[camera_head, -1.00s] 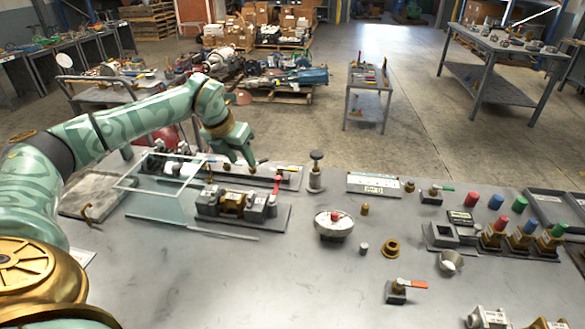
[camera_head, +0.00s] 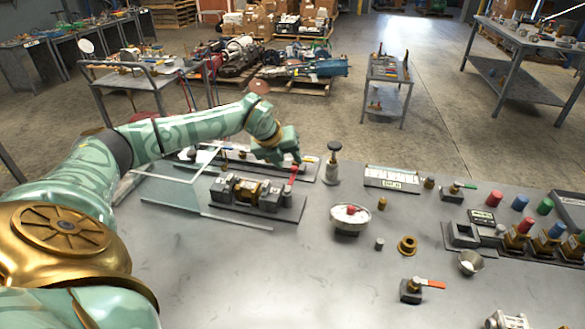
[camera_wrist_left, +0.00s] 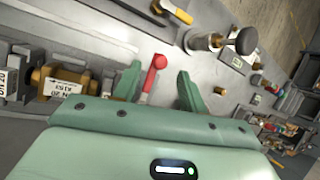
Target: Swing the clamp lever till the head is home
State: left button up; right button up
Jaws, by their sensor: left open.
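The clamp fixture (camera_head: 248,194) is a grey block assembly with a brass-coloured piece in its middle, on a dark base plate. Its red-ended lever (camera_head: 293,174) stands up at the right end. My left gripper (camera_head: 287,158) is above the fixture's right end, right by the lever. In the left wrist view the red lever (camera_wrist_left: 153,74) lies between the two green fingers of the open gripper (camera_wrist_left: 160,78), with a gap visible on both sides. The brass piece (camera_wrist_left: 62,84) carries a white label there. I cannot tell how far the clamp head is from its seat. My right gripper is not in view.
A clear panel guard (camera_head: 172,192) stands left of the fixture. The bench front (camera_head: 270,275) is clear.

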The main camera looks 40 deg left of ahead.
aim_at(293, 167)
pick_arm(q)
jog(key=x, duration=0.3)
jog(key=shift+w+f+b, duration=0.1)
jog(key=shift+f+b, duration=0.1)
jog(key=shift+b, duration=0.1)
grip_shut()
